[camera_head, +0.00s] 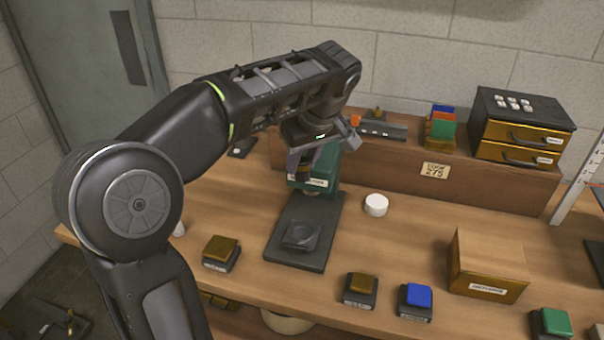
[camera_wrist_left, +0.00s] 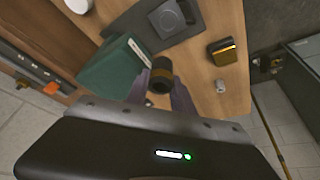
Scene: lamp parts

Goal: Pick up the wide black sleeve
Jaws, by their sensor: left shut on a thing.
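The wide black sleeve (camera_wrist_left: 160,74) is a short dark cylinder with a brownish band, seen nearly end-on in the left wrist view. My left gripper (camera_wrist_left: 161,86) is shut on it, one finger on each side. In the head view my left gripper (camera_head: 303,163) points down beside the green box (camera_head: 322,182), and the dark sleeve shows only in part below the hand. I cannot tell exactly how high it is above the table. My right gripper is not in view.
A dark base plate (camera_head: 285,251) with a round-topped block (camera_head: 300,235) lies in front of the green box. A white round cap (camera_head: 376,205) stands to the right. Coloured blocks, including a blue one (camera_head: 418,296), line the front. A drawer unit (camera_head: 520,130) stands on the back shelf.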

